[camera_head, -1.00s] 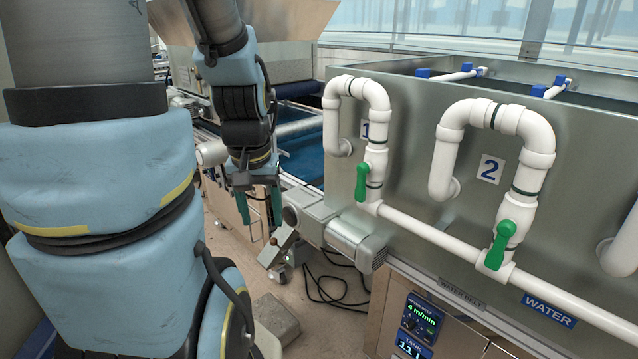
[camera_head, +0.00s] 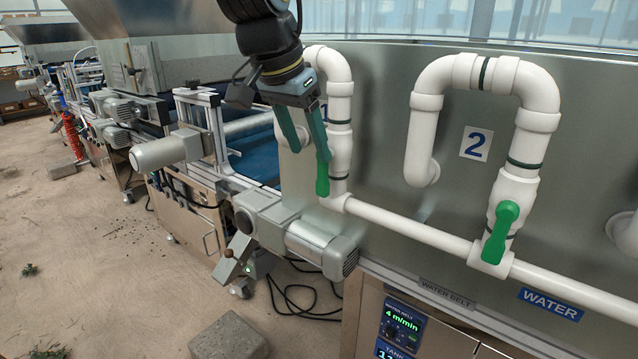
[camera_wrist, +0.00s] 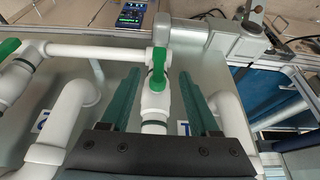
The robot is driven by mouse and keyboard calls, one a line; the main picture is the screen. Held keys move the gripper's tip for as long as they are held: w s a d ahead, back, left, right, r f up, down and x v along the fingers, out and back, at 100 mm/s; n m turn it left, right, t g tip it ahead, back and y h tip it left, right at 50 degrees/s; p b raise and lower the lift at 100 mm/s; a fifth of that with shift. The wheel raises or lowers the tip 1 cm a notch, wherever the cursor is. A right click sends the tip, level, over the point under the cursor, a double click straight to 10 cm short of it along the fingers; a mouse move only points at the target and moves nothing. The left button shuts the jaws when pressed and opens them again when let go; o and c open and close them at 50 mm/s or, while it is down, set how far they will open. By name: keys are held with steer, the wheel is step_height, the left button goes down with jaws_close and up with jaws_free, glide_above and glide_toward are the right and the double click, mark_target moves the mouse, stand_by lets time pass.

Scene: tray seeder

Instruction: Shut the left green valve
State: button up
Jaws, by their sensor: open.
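The left green valve (camera_head: 322,178) is a green lever handle on the white pipe beside the "1" label. It hangs along the pipe in the head view, and one finger partly covers it there. In the wrist view the same green handle (camera_wrist: 158,70) lies lengthwise along its white pipe, between the two finger lines. My gripper (camera_head: 309,156) is at the upper part of this valve, pointing down, its two teal fingers apart. The jaws (camera_wrist: 159,72) hold nothing. I cannot tell whether a finger touches the handle or pipe.
A second green valve (camera_head: 501,231) is on the pipe by the "2" label. A white horizontal pipe (camera_head: 410,229) joins both. The metal tank wall (camera_head: 387,200) is close behind. A grey motor (camera_head: 320,247) sits below left. Open floor lies at the left.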

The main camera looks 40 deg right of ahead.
mark_target(320, 180)
steer(key=p+x, duration=0.1)
steer(key=x, duration=0.8)
steer(key=shift+s, duration=0.1)
jaws_close()
stand_by(1.2)
